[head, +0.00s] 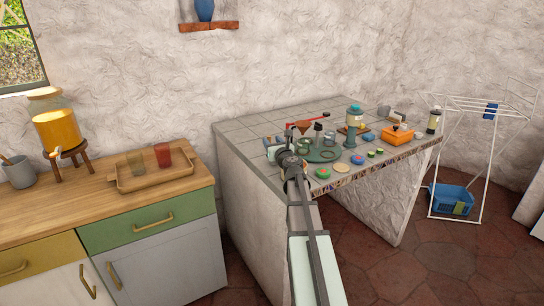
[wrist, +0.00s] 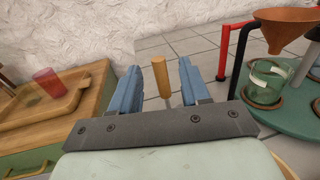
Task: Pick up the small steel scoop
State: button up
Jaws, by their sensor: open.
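My gripper (head: 290,138) is at the near left part of the tiled counter in the head view. In the wrist view its two blue fingers (wrist: 161,88) are open. Between them is a wooden handle (wrist: 160,74) with a short grey neck below it; the gripper's dark bar hides the rest. I cannot tell whether this handle belongs to the small steel scoop. No scoop bowl shows clearly in either view, and my gripper covers this spot in the head view.
A green round stand (wrist: 292,122) with a glass jar (wrist: 266,84) and a copper funnel (wrist: 283,28) is close right of my gripper. Several small items, including an orange box (head: 397,135), crowd the counter's right. The wooden cabinet's tray (head: 150,180) holds two cups.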

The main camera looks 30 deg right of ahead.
aim_at(270, 138)
jog(key=w, duration=0.4)
jog(key=shift+d+r, duration=0.2)
jog(key=shift+d, duration=0.15)
jog(key=shift+c, duration=0.2)
grip_shut()
